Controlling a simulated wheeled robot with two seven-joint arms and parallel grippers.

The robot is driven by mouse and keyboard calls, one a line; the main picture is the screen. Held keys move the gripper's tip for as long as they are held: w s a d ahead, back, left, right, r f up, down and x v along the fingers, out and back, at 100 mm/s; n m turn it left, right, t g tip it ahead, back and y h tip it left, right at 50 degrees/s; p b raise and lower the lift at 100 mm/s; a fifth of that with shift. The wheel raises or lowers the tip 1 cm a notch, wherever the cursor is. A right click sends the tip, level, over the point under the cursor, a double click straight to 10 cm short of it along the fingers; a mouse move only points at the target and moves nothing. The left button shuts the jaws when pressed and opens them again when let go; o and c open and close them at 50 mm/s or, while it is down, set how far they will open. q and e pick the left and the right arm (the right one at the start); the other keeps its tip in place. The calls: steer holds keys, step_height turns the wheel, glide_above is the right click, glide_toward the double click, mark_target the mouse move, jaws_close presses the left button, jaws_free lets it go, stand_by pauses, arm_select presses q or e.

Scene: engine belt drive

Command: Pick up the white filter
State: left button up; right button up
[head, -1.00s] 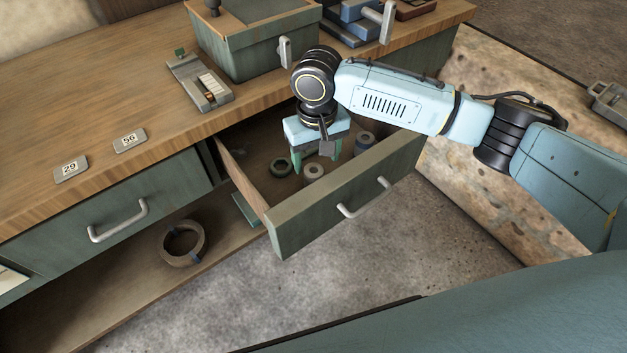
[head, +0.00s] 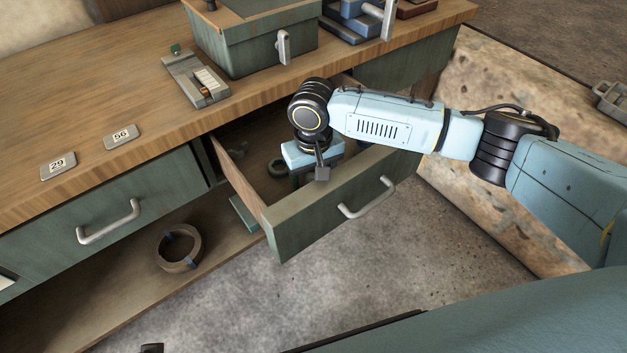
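My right gripper (head: 316,168) points down inside the open drawer (head: 330,208), behind its front panel. Its light blue body shows, but its fingertips are hidden by the drawer front and by the gripper itself, so I cannot tell whether they are open or shut. The white filter, a pale ring-shaped cylinder in the earlier view, is now hidden under or behind the gripper. A dark green ring (head: 277,168) lies in the drawer just left of the gripper. My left gripper cannot be made out.
The drawer's front and side walls stand close around the gripper. A brown ring (head: 180,248) lies on the lower shelf (head: 133,290). A green bin (head: 255,48) and a small grey device (head: 195,80) stand on the bench. A small dark shape at the bottom edge is unclear.

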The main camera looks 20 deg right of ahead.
steer(key=c, duration=1.1)
steer(key=shift+r, duration=0.15)
steer(key=shift+c, duration=0.2)
